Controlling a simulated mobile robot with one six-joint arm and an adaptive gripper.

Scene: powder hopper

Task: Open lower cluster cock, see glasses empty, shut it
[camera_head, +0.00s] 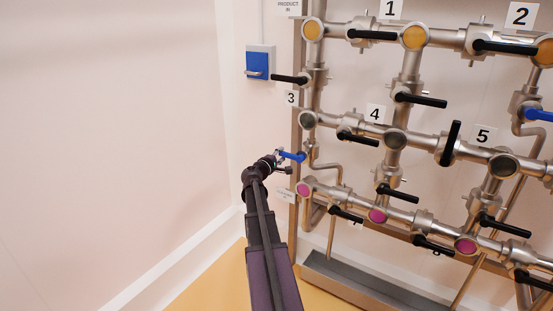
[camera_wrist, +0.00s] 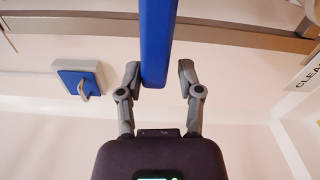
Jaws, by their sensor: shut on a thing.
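A blue lever handle (camera_head: 293,156) sits at the left end of the pipe rack, below the middle row. My gripper (camera_head: 280,158) reaches it from the left and is shut on it. In the wrist view the blue handle (camera_wrist: 157,40) runs between my two fingers (camera_wrist: 159,78). Sight glasses in the lower row show magenta: left (camera_head: 306,190), middle (camera_head: 377,215) and right (camera_head: 465,245). Middle-row glasses look grey or dark: left (camera_head: 308,120), middle (camera_head: 395,139) and right (camera_head: 503,166). Top-row glasses (camera_head: 414,37) show yellow. Another blue handle (camera_head: 538,114) is at the right edge.
Several black lever handles (camera_head: 454,143) stick out from the pipes. A blue wall box (camera_head: 259,63) with a small handle hangs left of the rack. A grey trough (camera_head: 370,280) lies below the rack. The wall and floor to the left are clear.

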